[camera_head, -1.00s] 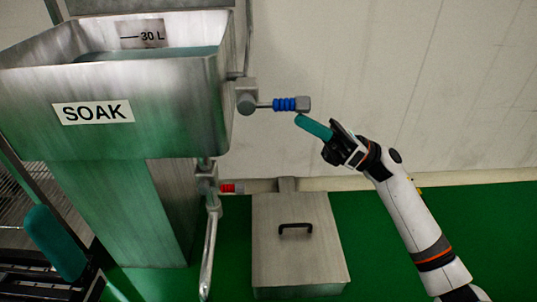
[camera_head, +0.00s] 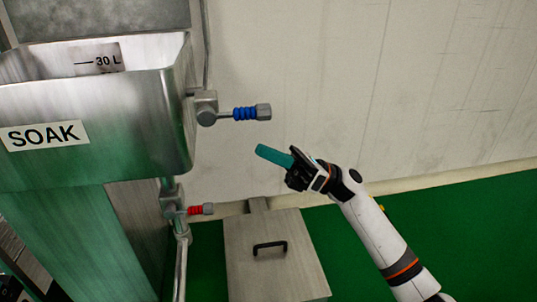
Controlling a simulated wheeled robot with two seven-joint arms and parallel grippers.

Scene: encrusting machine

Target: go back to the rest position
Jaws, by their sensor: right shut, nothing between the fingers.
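My right gripper (camera_head: 275,155) shows in the head view with teal fingers. It is shut and empty, in front of the pale wall. It is below and to the right of the blue-handled valve (camera_head: 245,114) and apart from it. My right arm runs from the gripper down to the lower right. My left gripper is not in view.
A steel tank (camera_head: 95,110) labelled SOAK, with a 30 L mark, stands at the left. A red-handled valve (camera_head: 200,209) sits on the pipe below it. A steel box with a black handle (camera_head: 275,275) stands on the green floor (camera_head: 460,235). The right side looks clear.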

